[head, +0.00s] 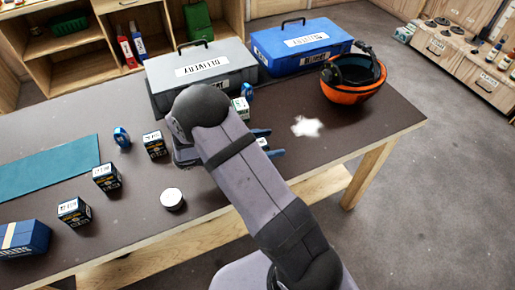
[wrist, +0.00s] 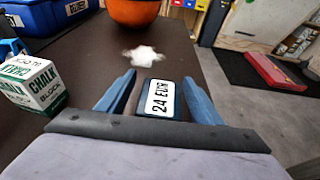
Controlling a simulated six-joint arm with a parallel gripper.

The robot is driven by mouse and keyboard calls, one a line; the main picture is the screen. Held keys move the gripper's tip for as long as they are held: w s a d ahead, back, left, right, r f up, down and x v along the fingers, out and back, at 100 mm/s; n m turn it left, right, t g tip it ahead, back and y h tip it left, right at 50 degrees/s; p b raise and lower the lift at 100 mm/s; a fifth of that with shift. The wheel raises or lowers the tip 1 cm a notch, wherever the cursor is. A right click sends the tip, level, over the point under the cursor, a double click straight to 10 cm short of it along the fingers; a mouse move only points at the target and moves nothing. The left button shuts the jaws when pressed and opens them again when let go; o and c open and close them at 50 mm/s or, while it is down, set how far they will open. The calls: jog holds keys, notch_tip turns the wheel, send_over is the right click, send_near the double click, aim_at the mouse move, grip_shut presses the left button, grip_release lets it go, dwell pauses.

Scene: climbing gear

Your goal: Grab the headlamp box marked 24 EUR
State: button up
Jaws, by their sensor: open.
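The headlamp box (wrist: 160,98) is dark blue with a white label reading "24 EUR" on its upper face. In the wrist view it sits between the two blue fingers of my gripper (wrist: 158,77). The fingers are apart, one at each side of it, with a narrow gap of dark table on the left. I cannot tell whether the right finger touches it.
A chalk block box (wrist: 32,85) stands left of my gripper. A white patch (head: 307,126) and an orange helmet (head: 352,84) lie beyond. Grey (head: 200,75) and blue (head: 299,45) cases stand at the back. Several small dark boxes (head: 107,177) and a white round tin (head: 172,198) are left.

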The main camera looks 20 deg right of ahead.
jog(key=shift+c, duration=0.7)
jog(key=c, duration=1.1)
jog(key=shift+r+b, duration=0.3)
jog(key=shift+r, duration=4.75)
